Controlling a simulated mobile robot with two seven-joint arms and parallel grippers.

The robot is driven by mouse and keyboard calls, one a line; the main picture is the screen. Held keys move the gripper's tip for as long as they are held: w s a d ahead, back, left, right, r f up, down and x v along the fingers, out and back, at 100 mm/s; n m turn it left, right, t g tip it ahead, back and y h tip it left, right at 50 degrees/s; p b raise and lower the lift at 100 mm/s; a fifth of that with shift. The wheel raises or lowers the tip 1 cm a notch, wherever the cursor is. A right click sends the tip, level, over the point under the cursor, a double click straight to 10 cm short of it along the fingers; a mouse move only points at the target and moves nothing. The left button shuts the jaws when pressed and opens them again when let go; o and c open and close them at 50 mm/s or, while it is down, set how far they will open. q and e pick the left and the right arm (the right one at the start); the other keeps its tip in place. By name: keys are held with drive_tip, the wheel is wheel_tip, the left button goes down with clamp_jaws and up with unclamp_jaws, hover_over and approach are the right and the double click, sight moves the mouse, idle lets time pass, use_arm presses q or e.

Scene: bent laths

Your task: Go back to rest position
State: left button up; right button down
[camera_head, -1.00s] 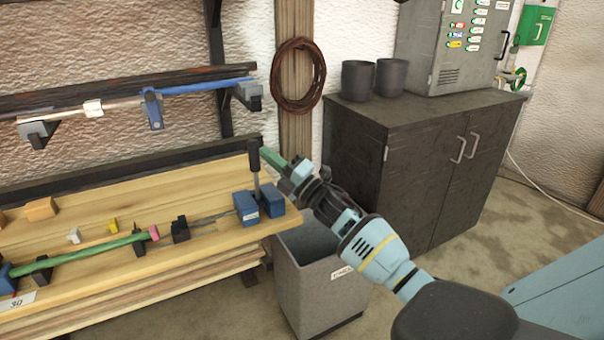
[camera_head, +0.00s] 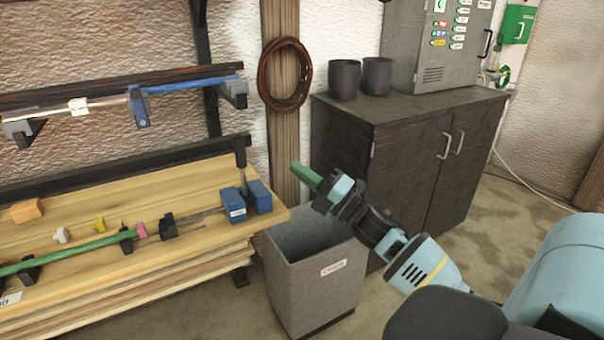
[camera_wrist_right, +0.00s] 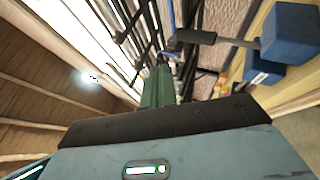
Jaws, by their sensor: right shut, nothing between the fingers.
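My right gripper (camera_head: 306,174) shows in the head view with its green fingers together and nothing between them. It hangs in the air above the grey bin (camera_head: 322,283), to the right of the workbench end. In the right wrist view the green fingers (camera_wrist_right: 158,87) point away from the camera. My left gripper is not in view. A green lath (camera_head: 75,250) lies along the workbench (camera_head: 190,190), resting in black holders. A blue clamp block (camera_head: 234,205) with an upright dark handle (camera_head: 240,152) stands at the bench's right end.
A dark cabinet (camera_head: 400,160) stands behind my right arm, with two dark pots (camera_head: 344,80) on top. A wall rack above the bench holds a blue lath (camera_head: 190,84). A coil (camera_head: 285,75) hangs on a wooden post.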

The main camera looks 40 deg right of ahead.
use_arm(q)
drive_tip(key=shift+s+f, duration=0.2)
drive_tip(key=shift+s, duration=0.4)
use_arm(e)
drive_tip(key=shift+s, duration=0.1)
